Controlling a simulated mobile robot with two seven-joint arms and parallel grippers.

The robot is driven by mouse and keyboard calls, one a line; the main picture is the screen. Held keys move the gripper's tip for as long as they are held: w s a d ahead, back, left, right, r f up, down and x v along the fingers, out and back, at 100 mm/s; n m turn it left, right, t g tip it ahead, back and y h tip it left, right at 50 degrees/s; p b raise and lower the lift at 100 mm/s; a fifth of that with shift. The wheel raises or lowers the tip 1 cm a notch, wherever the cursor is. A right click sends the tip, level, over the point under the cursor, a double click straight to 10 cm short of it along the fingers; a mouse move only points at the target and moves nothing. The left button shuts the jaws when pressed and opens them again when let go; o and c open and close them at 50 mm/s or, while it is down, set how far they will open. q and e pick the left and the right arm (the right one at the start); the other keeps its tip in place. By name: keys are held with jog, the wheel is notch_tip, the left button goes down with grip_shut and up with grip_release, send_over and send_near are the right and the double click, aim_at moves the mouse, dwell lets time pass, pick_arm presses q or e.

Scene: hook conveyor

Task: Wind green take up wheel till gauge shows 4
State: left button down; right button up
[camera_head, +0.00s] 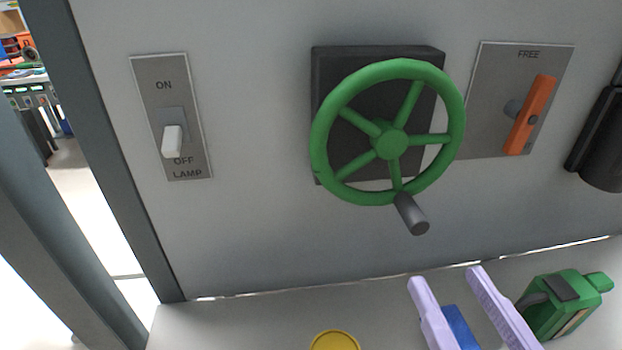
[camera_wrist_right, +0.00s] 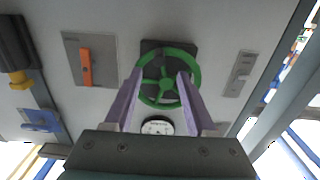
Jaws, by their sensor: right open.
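The green take-up wheel (camera_head: 391,140) is a spoked hand wheel on a dark square mount on the grey wall panel. Its dark grey crank handle (camera_head: 412,214) sticks out from the lower rim. My right gripper (camera_head: 445,277) is open and empty below the handle, apart from it. In the right wrist view its two lilac fingers (camera_wrist_right: 160,76) overlap the green wheel (camera_wrist_right: 166,84) in the picture. The round white gauge (camera_wrist_right: 157,126) shows in the right wrist view beside the wheel, too small to read. My left gripper is not in view.
A lamp switch plate (camera_head: 170,115) is left of the wheel. An orange lever (camera_head: 531,115) on a plate marked FREE is right of it. A green object (camera_head: 563,302), a blue object (camera_head: 460,325) and a yellow round object (camera_head: 335,341) are below. A dark post (camera_head: 110,150) stands left.

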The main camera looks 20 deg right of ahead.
aim_at(420, 230)
jog(key=p+x, duration=0.1)
jog(key=x, duration=0.8)
jog(key=shift+d+r, duration=0.1)
jog(key=shift+r, duration=0.05)
grip_shut()
dwell(1.0)
